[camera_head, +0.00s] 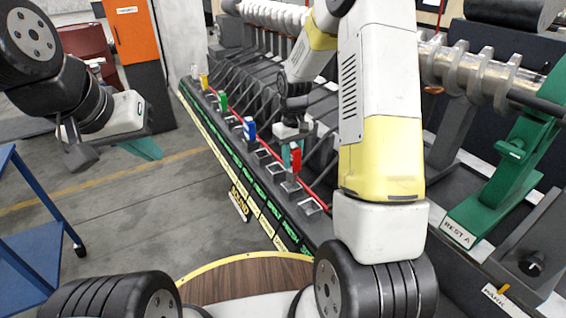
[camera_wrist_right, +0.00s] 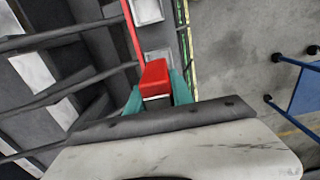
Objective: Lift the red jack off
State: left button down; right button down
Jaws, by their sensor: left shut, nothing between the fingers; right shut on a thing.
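The red jack (camera_head: 296,160) is in the row of jacks on the dark rail, towards its near end. A grey stem shows under it, over a square metal socket (camera_head: 290,187); I cannot tell whether the two touch. My right gripper (camera_head: 291,153) is shut on the red jack from above. In the right wrist view the red jack (camera_wrist_right: 155,76) sits between the teal fingers (camera_wrist_right: 157,96), and its lower part is hidden. My left gripper (camera_head: 143,149) is shut and empty, over the floor at the left, away from the rail.
A blue jack (camera_head: 249,129), a green jack (camera_head: 222,101), a yellow jack (camera_head: 204,82) and a white jack (camera_head: 195,71) stand farther along the rail. Bare sockets lie between blue and red. A green rest (camera_head: 499,178) stands at right, a blue cart (camera_head: 32,255) at left.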

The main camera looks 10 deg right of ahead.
aim_at(293, 146)
jog(key=shift+r, duration=3.05)
